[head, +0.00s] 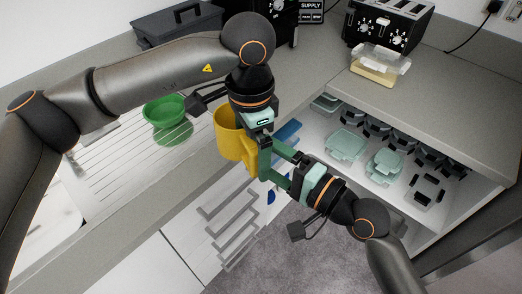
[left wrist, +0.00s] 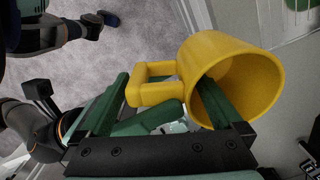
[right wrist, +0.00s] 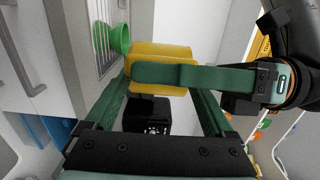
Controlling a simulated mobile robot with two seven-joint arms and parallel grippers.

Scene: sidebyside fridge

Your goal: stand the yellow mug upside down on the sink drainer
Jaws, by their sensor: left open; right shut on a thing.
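The yellow mug (head: 229,138) is held in the air in front of the counter edge. In the left wrist view the mug (left wrist: 204,62) has its mouth turned toward that camera. My right gripper (head: 270,178) is shut on the mug at its handle side; the exact contact is partly hidden. My left gripper (left wrist: 165,100) is open, with one finger inside the mug's mouth and the other outside, beyond the handle. In the right wrist view a left finger crosses in front of the mug (right wrist: 160,55). The ribbed sink drainer (head: 108,150) is at the left in the head view.
A green bowl (head: 163,110) stands on the drainer's far right part. The drainer's near part looks clear. A dark grey box (head: 178,24), a toaster (head: 388,24) and a butter dish (head: 378,66) are on the counter.

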